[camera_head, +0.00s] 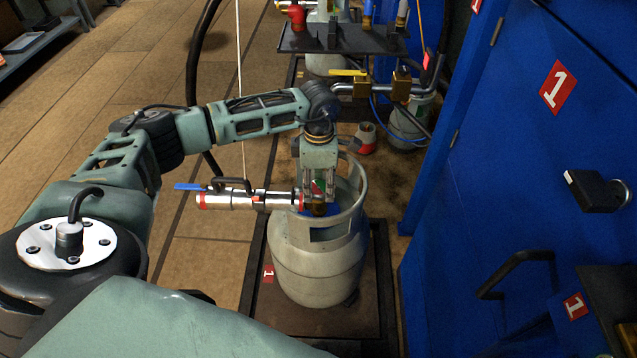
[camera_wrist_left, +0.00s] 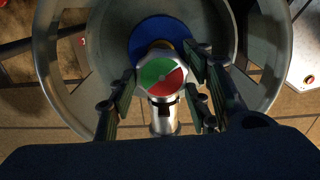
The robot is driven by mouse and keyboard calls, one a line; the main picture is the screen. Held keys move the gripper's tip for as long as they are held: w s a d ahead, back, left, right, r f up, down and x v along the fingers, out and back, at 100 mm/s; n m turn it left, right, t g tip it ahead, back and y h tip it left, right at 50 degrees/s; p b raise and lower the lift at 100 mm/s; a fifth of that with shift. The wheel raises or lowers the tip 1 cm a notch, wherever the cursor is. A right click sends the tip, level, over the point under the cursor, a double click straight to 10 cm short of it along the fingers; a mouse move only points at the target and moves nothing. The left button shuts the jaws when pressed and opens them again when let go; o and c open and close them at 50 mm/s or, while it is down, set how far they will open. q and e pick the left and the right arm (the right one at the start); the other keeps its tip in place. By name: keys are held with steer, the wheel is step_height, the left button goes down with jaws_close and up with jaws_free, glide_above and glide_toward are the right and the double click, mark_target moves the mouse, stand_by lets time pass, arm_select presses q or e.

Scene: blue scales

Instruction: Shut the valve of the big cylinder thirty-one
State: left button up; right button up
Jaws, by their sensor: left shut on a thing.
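The big grey cylinder (camera_head: 318,268) stands upright on a dark platform, with a red label reading 1 at its lower left. Its collar surrounds the valve. In the left wrist view the round valve knob (camera_wrist_left: 160,76) shows a green part and a red part. My left gripper (camera_head: 318,192) reaches down inside the collar from above. In the wrist view its fingers (camera_wrist_left: 162,88) stand on both sides of the knob, shut on it. A silver filling handle (camera_head: 240,199) with red rings and a blue lever meets the valve from the left. My right gripper is out of view.
A blue cabinet (camera_head: 520,180) with red number 1 signs and black handles stands close on the right. Behind are brass-fitted pipes (camera_head: 372,88), a smaller cylinder (camera_head: 405,128) and a dark shelf (camera_head: 340,40). The wooden floor (camera_head: 205,255) at left is open.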

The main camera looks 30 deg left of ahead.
arm_select(q)
steer(key=m, duration=0.5)
steer(key=shift+w+a+b, duration=0.1)
steer(key=shift+a+b, duration=0.1)
steer(key=shift+b, duration=0.2)
steer(key=shift+r+m, duration=0.1)
steer(key=shift+m, duration=0.9)
steer(key=shift+d, duration=0.1)
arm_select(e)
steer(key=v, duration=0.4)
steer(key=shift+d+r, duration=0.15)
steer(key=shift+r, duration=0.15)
arm_select(q)
steer(key=shift+w, duration=0.1)
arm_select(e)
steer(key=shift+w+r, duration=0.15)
arm_select(q)
steer(key=o, duration=0.7)
steer(key=shift+m, duration=0.3)
steer(key=o, duration=0.4)
steer(key=shift+d, duration=0.1)
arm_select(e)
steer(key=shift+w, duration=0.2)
